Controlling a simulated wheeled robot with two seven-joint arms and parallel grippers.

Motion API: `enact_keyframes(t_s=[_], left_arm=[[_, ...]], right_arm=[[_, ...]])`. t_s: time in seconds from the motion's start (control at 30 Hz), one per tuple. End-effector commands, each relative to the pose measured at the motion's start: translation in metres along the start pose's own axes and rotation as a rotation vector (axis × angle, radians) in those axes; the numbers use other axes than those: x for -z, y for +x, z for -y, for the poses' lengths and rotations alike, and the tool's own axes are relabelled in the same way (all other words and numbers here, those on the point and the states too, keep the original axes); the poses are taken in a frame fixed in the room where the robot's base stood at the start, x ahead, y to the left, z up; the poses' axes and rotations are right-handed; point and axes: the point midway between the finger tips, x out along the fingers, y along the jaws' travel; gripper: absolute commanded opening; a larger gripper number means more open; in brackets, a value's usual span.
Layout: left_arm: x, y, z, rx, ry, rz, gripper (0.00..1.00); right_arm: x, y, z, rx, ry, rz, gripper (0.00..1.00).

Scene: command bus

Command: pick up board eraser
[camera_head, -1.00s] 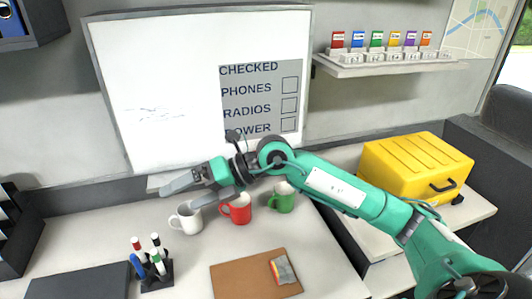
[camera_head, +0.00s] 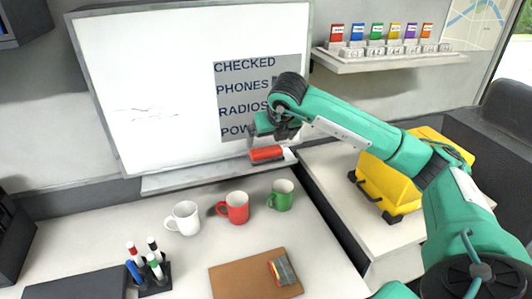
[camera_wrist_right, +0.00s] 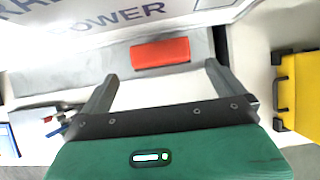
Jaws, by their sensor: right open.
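The board eraser (camera_head: 267,153) is a red block at the right end of the ledge (camera_head: 190,179) under the whiteboard. In the right wrist view the eraser (camera_wrist_right: 160,53) lies flat on the grey ledge. My right gripper (camera_head: 271,147) is at the eraser and partly covers it in the head view. In the wrist view its two fingers (camera_wrist_right: 160,72) are spread wide and empty. The eraser lies just beyond the fingertips, roughly centred between them, with no visible contact. My left gripper is not in view.
White (camera_head: 184,218), red (camera_head: 235,208) and green (camera_head: 281,195) mugs stand on the desk below the ledge. A pen holder (camera_head: 154,277) and a brown board (camera_head: 235,281) are nearer. A yellow case (camera_head: 385,190) stands right. The whiteboard (camera_head: 160,70) rises behind the ledge.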

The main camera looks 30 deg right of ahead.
Motion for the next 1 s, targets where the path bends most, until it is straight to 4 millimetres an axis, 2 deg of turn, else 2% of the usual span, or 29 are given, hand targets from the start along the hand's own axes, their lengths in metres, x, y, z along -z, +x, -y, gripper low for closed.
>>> enact_keyframes(t_s=[0.13, 0.33, 0.6, 0.9, 1.0], left_arm=[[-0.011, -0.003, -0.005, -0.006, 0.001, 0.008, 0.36], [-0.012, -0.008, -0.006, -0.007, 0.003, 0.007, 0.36], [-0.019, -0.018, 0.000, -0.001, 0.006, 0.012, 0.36], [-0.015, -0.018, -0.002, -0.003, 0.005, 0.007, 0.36], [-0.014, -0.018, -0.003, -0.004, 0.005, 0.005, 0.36]], right_arm=[[-0.001, 0.019, 0.000, -0.001, 0.001, -0.001, 1.00], [0.000, 0.032, 0.000, -0.001, 0.001, -0.003, 1.00], [0.001, 0.070, -0.001, -0.003, 0.000, -0.002, 1.00], [0.002, 0.077, -0.001, -0.003, -0.001, 0.000, 1.00], [0.002, 0.077, -0.001, -0.003, -0.001, 0.000, 0.80]])
